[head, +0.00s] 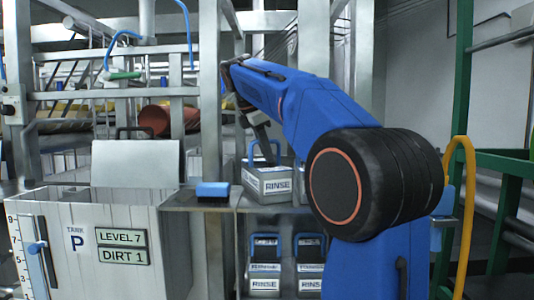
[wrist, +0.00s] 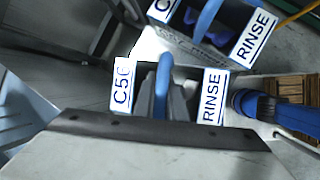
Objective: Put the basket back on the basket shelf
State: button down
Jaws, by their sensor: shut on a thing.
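A grey basket (head: 268,183) with a white RINSE label and a blue handle is at the middle of the head view, at the level of a grey ledge (head: 225,205). I cannot tell whether it rests on the ledge or hangs just above it. My gripper (head: 262,143) is above it, shut on its handle. In the wrist view the basket's labels (wrist: 212,95) and blue handle (wrist: 163,80) show, with my gripper (wrist: 175,100) at the handle. Two similar RINSE baskets, left (head: 265,268) and right (head: 310,268), stand side by side lower down.
A blue-topped block (head: 213,190) lies on the ledge, left of the basket. A grey tank P (head: 90,245) with an open lid (head: 137,163) stands at left. Metal posts (head: 210,100) rise close to my arm. Another basket (wrist: 215,35) is near the held one in the wrist view.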

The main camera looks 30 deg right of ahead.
jog(key=c, duration=1.8)
grip_release()
jog(key=v, duration=1.2)
jog(key=shift+r, duration=0.1)
